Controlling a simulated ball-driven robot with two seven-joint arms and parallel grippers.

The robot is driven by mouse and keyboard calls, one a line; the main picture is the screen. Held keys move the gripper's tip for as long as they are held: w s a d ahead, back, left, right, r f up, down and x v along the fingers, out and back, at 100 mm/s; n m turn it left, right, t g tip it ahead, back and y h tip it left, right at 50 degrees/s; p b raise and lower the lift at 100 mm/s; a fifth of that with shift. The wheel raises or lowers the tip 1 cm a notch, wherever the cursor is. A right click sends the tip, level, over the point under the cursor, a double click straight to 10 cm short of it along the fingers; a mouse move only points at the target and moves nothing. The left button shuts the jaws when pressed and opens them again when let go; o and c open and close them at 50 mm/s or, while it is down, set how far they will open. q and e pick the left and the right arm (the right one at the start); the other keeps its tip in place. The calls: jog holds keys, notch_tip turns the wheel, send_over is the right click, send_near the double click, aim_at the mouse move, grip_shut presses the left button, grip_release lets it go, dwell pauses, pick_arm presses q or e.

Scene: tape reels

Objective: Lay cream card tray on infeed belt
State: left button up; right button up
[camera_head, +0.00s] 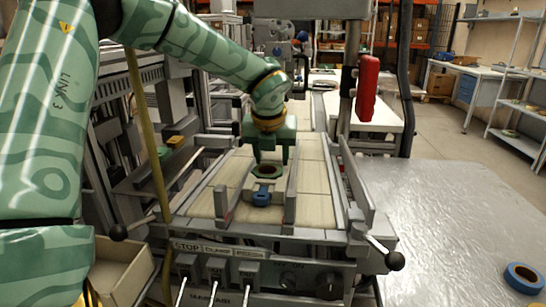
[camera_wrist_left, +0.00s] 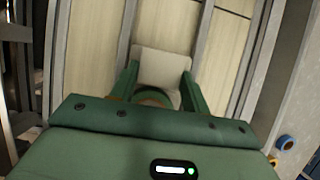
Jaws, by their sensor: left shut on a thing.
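My left gripper (camera_head: 269,166) reaches down over the infeed belt (camera_head: 315,178) between two grey guide rails. In the left wrist view its green fingers (camera_wrist_left: 158,88) are shut on the cream card tray (camera_wrist_left: 162,65), a pale flat piece between them. In the head view the tray is hard to tell from the pale belt. A green ring-like piece with a brown middle (camera_head: 267,171) shows at the fingertips. Whether the tray touches the belt cannot be told. My right gripper is not in view.
A small blue object (camera_head: 261,196) sits between the rails (camera_head: 292,190). A control panel (camera_head: 255,270) with levers and knobs fronts the belt. An open box (camera_head: 118,268) stands lower left. A blue tape reel (camera_head: 523,277) lies on the otherwise largely clear grey table (camera_head: 450,220) at right.

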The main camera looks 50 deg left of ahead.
pick_arm(q)
jog(key=shift+s, duration=0.1)
jog(key=o, duration=0.7)
jog(key=shift+f, duration=0.15)
jog(key=o, duration=0.4)
jog(key=shift+r, duration=0.35)
jog(key=p+v, duration=0.2)
jog(key=v, duration=0.3)
jog(key=shift+r, duration=0.1)
jog(key=p+v, duration=0.2)
jog(key=v, duration=0.4)
jog(key=shift+s+d+r, duration=0.15)
jog(key=shift+d+r, duration=0.05)
jog(key=shift+r, duration=0.05)
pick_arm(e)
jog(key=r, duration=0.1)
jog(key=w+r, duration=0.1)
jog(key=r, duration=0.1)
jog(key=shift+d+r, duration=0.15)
